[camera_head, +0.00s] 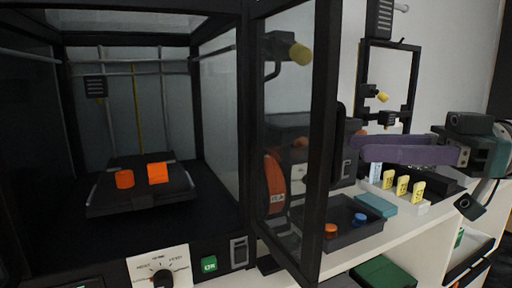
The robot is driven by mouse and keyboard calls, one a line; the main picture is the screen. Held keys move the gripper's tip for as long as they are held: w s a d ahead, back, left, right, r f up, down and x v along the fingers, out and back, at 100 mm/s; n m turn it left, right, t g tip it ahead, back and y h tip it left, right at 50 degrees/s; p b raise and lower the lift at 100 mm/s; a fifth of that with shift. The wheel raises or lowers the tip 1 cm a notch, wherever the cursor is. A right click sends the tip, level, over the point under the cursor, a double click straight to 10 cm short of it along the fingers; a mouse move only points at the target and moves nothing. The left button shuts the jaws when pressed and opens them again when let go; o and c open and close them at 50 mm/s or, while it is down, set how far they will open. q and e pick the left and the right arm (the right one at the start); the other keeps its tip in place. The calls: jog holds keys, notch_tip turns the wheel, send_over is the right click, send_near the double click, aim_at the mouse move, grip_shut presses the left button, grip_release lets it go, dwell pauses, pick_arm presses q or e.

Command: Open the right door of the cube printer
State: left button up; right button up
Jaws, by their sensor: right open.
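The cube printer (246,110) is a large black-framed box filling the left and middle of the head view. Its right door (322,120) is a clear pane in a black frame. The door stands swung outward from the printer's right front post, at a wide angle to the front. My right gripper (364,149), with purple fingers, reaches in from the right. It is open, its fingertips a little right of the door's free edge, with nothing seen between them. Whether it touches the door cannot be told. My left gripper is not in view.
Inside the printer, two orange pieces (158,173) sit on a dark bed (140,202). A control knob panel (160,268) and green button (209,264) are on its lower front. Right of the door are a dark tray (350,237), yellow-tagged items (403,185) and a smaller black-framed machine (362,85).

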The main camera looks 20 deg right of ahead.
jog(key=b+v, duration=0.1)
jog(key=v, duration=0.5)
jog(key=shift+d, duration=0.1)
jog(key=shift+d, duration=0.1)
